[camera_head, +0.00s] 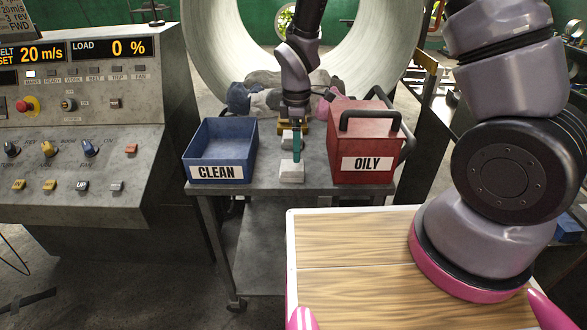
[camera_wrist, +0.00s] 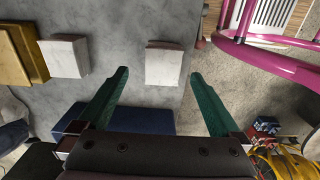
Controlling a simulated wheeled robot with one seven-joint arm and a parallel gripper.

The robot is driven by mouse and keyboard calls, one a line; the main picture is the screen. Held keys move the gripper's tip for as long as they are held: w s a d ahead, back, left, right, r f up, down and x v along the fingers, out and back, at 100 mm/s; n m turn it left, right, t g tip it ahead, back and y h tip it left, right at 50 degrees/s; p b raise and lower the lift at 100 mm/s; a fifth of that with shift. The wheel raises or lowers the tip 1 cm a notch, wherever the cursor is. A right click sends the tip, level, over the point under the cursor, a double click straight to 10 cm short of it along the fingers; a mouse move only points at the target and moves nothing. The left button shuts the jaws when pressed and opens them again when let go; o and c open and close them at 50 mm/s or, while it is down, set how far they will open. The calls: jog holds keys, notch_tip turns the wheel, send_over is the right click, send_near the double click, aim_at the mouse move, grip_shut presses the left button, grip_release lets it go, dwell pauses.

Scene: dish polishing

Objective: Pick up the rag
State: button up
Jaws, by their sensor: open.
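A small pale, block-like piece (camera_head: 291,173), possibly the folded rag, lies near the front edge of the grey table. It also shows in the wrist view (camera_wrist: 165,66), between and just beyond my fingertips. A second pale piece (camera_wrist: 68,58) lies farther back beside a yellow block (camera_wrist: 20,56). I cannot tell for sure which pale piece is cloth. My gripper (camera_wrist: 160,73) points down over the table with its green fingers apart and nothing held. In the head view my gripper (camera_head: 297,146) is just behind the front piece; one finger hides the other.
A blue bin marked CLEAN (camera_head: 217,174) stands left of my gripper, and a red container marked OILY (camera_head: 365,145) with a black handle stands right. Dark blue and grey heaps (camera_head: 240,98) show behind. A control console (camera_head: 85,130) is at far left.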

aim_at(294, 165)
notch_tip(294, 165, down, 2)
jog(key=shift+f, duration=0.1)
jog(key=shift+s+a+f, duration=0.15)
jog(key=shift+a+f, duration=0.05)
jog(key=shift+f, duration=1.15)
jog(key=shift+s+a+f, duration=0.15)
jog(key=shift+f, duration=1.15)
jog(key=c, duration=1.3)
